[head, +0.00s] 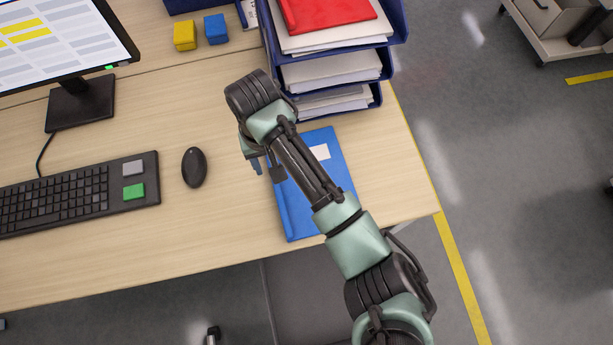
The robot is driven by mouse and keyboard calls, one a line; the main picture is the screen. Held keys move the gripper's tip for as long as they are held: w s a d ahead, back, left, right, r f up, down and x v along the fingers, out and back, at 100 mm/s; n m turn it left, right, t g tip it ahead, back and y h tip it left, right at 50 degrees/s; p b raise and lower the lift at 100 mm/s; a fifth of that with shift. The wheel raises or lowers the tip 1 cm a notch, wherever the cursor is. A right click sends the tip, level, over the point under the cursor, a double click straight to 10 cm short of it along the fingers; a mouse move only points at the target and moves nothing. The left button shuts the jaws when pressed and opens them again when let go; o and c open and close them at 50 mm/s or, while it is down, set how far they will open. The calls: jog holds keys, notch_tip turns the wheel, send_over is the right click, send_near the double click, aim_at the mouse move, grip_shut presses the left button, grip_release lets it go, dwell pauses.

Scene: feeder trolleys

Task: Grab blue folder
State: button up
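The blue folder (298,216) lies flat on the wooden desk, in front of the paper trays, with a white label near its far right. My arm crosses over it and hides its middle. My gripper (262,168) is small and mostly hidden under my wrist, around the folder's left edge. A fingertip shows there over or beside the folder. I cannot tell its height, whether it touches the folder, or whether it is open or shut.
Stacked blue trays (386,62) with papers and a red folder (327,12) stand behind. A black mouse (194,167), a keyboard (78,194) and a monitor (80,104) are to the left. A yellow block (185,36) and blue block (216,29) sit farther back. The desk's right edge is close.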

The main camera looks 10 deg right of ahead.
jog(key=shift+w+a+f, duration=0.1)
jog(key=shift+w+f, duration=0.1)
jog(key=shift+f, duration=0.95)
jog(key=shift+w+d+f, duration=0.1)
jog(key=shift+w+f, duration=0.05)
jog(key=shift+f, duration=0.95)
jog(key=shift+w+a+f, duration=0.1)
jog(key=shift+w+f, duration=0.1)
jog(key=shift+f, duration=0.95)
jog(key=shift+c, duration=0.3)
grip_shut()
